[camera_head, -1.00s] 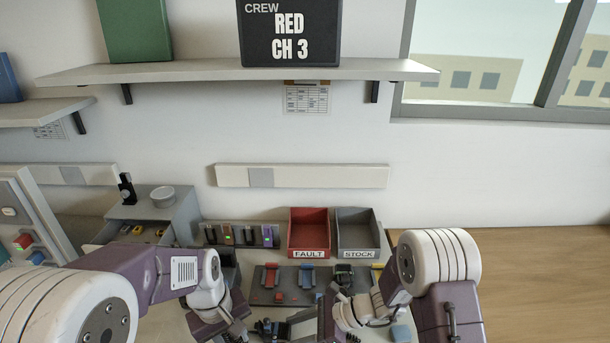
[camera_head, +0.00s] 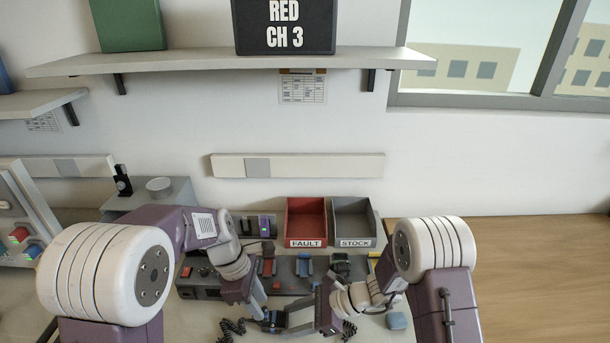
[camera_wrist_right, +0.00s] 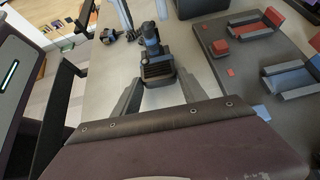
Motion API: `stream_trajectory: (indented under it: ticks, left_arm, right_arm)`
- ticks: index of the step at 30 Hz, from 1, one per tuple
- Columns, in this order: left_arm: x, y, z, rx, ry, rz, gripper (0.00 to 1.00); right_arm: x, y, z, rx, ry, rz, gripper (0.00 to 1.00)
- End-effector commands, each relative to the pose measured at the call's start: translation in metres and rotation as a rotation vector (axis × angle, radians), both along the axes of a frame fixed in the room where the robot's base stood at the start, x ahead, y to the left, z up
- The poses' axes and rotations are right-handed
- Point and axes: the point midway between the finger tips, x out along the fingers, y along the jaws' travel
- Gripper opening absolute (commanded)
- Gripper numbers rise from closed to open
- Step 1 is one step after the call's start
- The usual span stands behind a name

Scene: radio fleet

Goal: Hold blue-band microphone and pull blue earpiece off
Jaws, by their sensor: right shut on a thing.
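The blue-band microphone (camera_wrist_right: 157,66) is a dark, ribbed block with a blue part above it in the right wrist view. In the head view the microphone (camera_head: 272,322) is small and partly covered. My right gripper (camera_wrist_right: 160,82) is shut on its body, one grey finger on each side. In the head view my right gripper (camera_head: 285,320) comes in from the right. My left gripper (camera_head: 262,305) reaches down at the microphone from above left. Its fingers (camera_wrist_right: 143,18) look apart near the blue end. I cannot make out the earpiece separately.
A red FAULT bin (camera_head: 306,243) and a grey STOCK bin (camera_head: 355,243) stand at the back. A dark mat with red and blue cradles (camera_wrist_right: 290,75) lies beside my right gripper. A coiled cord (camera_head: 232,327) and a blue block (camera_head: 397,320) lie near the front.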

Motion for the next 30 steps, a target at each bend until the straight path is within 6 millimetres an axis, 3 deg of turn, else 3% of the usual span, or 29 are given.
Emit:
stream_trajectory:
  ticks: [7,21,25,30]
  left_arm:
    - [-0.001,-0.007,-0.027,0.001,0.000,-0.002,0.32]
    - [0.000,-0.008,-0.031,0.002,-0.002,-0.002,0.32]
    - [0.000,-0.008,-0.031,0.002,-0.002,-0.002,0.00]
    - [0.000,-0.008,-0.030,0.002,-0.002,-0.002,0.00]
  right_arm:
    - [0.000,0.000,0.000,-0.001,0.000,0.000,0.24]
    - [0.000,0.000,0.000,-0.001,0.000,0.000,0.24]
    - [0.000,0.000,0.000,0.000,0.000,0.000,0.24]
    - [0.000,0.000,0.000,-0.001,0.000,0.000,0.24]
